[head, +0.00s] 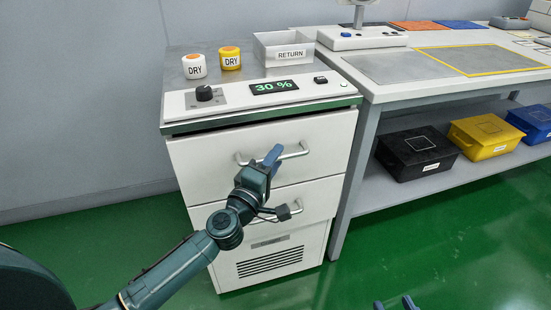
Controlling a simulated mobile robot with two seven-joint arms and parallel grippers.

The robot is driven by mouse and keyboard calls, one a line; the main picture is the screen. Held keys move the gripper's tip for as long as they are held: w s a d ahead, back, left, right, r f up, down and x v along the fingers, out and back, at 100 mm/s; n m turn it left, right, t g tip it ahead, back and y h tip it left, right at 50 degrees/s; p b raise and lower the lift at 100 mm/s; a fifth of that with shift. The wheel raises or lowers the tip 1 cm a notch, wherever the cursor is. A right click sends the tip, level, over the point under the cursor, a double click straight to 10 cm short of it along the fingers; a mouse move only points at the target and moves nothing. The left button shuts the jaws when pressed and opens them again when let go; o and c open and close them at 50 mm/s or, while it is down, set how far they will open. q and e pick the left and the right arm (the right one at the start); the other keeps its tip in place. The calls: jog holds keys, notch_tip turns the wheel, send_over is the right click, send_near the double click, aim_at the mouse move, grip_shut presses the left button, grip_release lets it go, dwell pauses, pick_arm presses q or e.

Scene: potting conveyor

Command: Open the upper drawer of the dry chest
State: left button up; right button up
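The dry chest (185,150) is a white cabinet with a control panel on top. Its upper drawer (205,152) looks shut, its front in line with the chest. The drawer's bar handle (297,153) runs across the front. My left gripper (272,156) is at the middle of this handle, its blue fingers overlapping the bar. Whether they are closed around it is hard to see. My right gripper (394,303) shows only its two fingertips at the bottom edge, spread apart with nothing visible between them.
A lower drawer with its handle (291,209) sits below, partly behind my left arm. Two DRY jars (194,67) and a RETURN bin (284,48) stand on the chest. A bench (375,93) with lidded boxes on its shelf adjoins at right. Green floor in front is clear.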

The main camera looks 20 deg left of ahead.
pick_arm(q)
jog(key=shift+w+d, duration=0.1)
jog(key=shift+w, duration=0.3)
jog(key=shift+c, duration=0.2)
grip_shut()
